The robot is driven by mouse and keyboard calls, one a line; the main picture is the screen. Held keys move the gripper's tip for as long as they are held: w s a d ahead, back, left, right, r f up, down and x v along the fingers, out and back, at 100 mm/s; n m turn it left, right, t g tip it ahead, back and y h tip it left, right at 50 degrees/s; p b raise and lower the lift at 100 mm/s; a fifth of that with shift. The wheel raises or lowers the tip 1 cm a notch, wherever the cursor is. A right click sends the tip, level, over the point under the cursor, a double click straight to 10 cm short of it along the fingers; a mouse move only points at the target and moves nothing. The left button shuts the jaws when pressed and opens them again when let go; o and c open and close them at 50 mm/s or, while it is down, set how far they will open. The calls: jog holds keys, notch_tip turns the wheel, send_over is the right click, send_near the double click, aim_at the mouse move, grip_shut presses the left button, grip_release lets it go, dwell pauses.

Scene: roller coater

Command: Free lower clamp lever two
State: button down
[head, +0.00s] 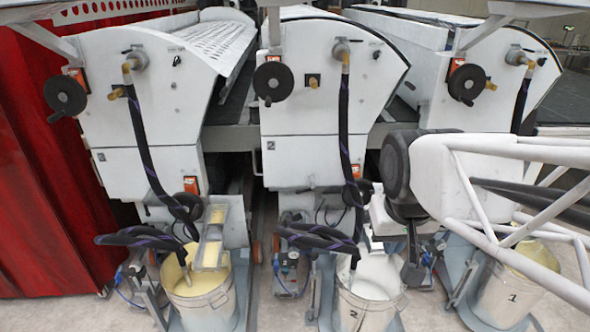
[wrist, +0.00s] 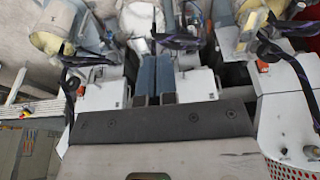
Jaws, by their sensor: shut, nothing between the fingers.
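The middle coating unit (head: 320,110), marked 2, stands upright in the head view. Its lower panel (head: 312,168) carries an orange-red fitting (head: 356,171) at its lower right, with a dark round knob close by. I cannot make out for certain which small part is lower clamp lever two; hoses and my arm crowd that area. My gripper (wrist: 156,58) shows in the wrist view with its two blue-grey fingers side by side, shut and empty. In the head view my arm reaches in from the right, with its hand low, beside the right edge of unit 2.
A bucket (head: 370,300) marked 2 stands below the middle unit. Dark hoses (head: 345,130) hang down the units. A red curtain (head: 45,190) closes the left side.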

jog(key=w+a+f, duration=0.1)
jog(key=w+a, duration=0.1)
jog(key=w, duration=1.8)
jog(key=w+a+f, duration=0.1)
jog(key=w, duration=1.9)
jog(key=w+a+f, duration=0.4)
jog(key=w+f, duration=1)
jog(key=w, duration=0.2)
jog(key=w+a+f+t, duration=0.1)
jog(key=w+a+f, duration=0.3)
jog(key=w+f, duration=1)
jog(key=shift+w+t, duration=0.3)
jog(key=shift+w, duration=1.1)
jog(key=shift+f, duration=0.1)
jog(key=shift+f, duration=0.15)
jog(key=d+x, duration=0.1)
jog(key=x, duration=1.2)
jog(key=shift+s+f, duration=0.3)
jog(key=shift+f, duration=0.1)
